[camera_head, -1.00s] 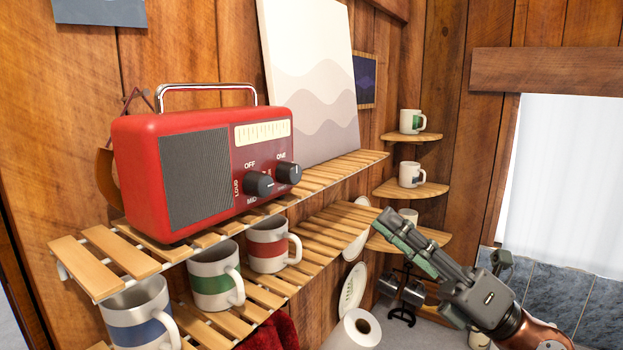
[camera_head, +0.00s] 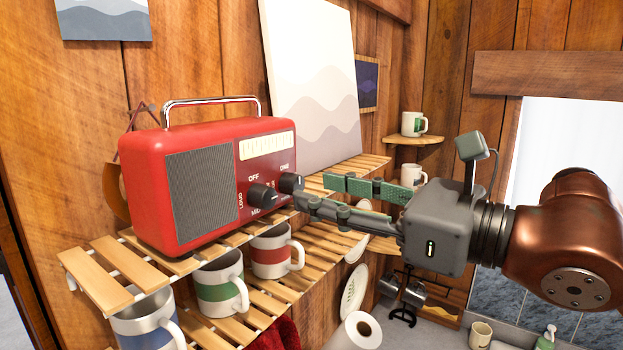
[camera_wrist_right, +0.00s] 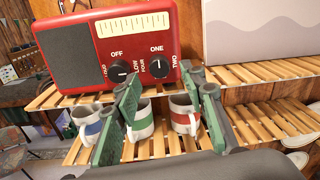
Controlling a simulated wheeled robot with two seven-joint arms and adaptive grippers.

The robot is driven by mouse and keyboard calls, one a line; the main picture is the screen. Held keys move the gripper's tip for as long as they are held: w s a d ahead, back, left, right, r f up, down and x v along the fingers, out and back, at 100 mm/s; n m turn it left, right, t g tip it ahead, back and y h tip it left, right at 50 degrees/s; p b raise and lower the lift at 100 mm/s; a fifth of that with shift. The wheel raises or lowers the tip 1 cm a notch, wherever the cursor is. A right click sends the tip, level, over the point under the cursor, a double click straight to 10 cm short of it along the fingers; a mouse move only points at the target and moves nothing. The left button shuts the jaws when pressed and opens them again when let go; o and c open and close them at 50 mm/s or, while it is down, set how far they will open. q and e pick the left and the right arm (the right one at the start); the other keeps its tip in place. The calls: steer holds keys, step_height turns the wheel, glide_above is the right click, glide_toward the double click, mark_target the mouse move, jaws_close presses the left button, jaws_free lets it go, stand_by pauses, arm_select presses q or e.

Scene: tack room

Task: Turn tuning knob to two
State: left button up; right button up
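The red radio (camera_head: 150,185) stands on the upper slatted shelf. Its front has two dark knobs. The tuning knob (camera_head: 290,184) is the right one, with ONE above it; in the right wrist view this knob (camera_wrist_right: 160,68) has TWO printed at its right. The left knob (camera_head: 263,196) has OFF above it. In the wrist view the tuning knob appears between and beyond the fingertips (camera_wrist_right: 162,78). My left gripper is not in view.
Mugs (camera_head: 221,280) stand on the lower slatted shelf (camera_head: 240,326) under the radio. A pale wave-patterned canvas (camera_head: 310,90) leans on the wall right of the radio. Corner shelves (camera_head: 414,140) with mugs are behind my right gripper.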

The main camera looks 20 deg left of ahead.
mark_target(292, 185)
steer(key=shift+p+x, duration=0.4)
steer(key=shift+x, duration=1)
steer(key=shift+c, duration=0.2)
jaws_close()
